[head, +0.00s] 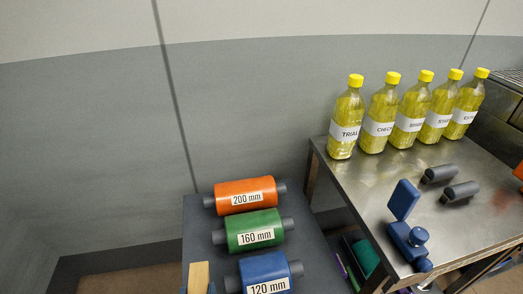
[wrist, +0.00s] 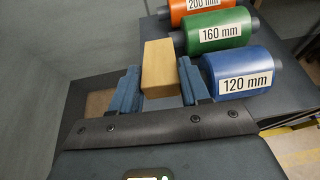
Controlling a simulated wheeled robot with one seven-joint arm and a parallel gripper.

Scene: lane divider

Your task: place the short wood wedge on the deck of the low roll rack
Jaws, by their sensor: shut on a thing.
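The short wood wedge (wrist: 158,72) is a pale tan block between the two blue fingers of my gripper (wrist: 157,66), which is shut on it. In the head view the wedge (head: 199,276) shows at the bottom edge, with little of the gripper in view. The low roll rack has a dark grey deck (head: 197,228) carrying an orange 200 mm roll, a green 160 mm roll and a blue 120 mm roll. The wedge is at the left side of the rack, left of the blue roll. I cannot tell whether it touches the deck.
The orange roll (head: 245,196), green roll (head: 254,230) and blue roll (head: 264,273) stand close to the wedge's right. A steel table (head: 385,185) at the right holds several yellow bottles (head: 380,115), dark cylinders and a blue clamp-like item (head: 408,240). A grey wall is behind.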

